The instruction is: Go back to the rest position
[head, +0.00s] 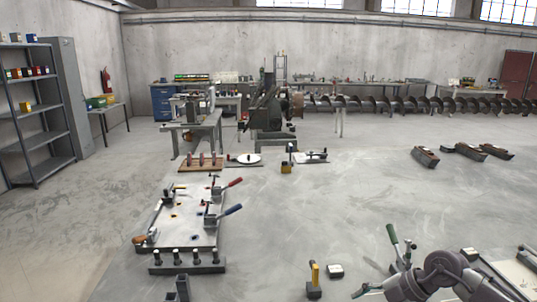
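My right arm comes in at the bottom right of the head view, with a rounded grey joint in front. Its gripper (372,290) seems to be at the bottom edge, low and partly cut off, so its fingers cannot be read clearly. A clamp with a green handle (393,238) stands just behind this arm and is partly hidden by it. My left arm and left gripper are not in view.
A fixture plate (180,232) with red-handled (234,182) and blue-handled (231,209) clamps lies left of centre. A block with several pins (187,262) is in front of it. A yellow-topped piece (314,280) stands near the arm. The middle of the grey surface is clear.

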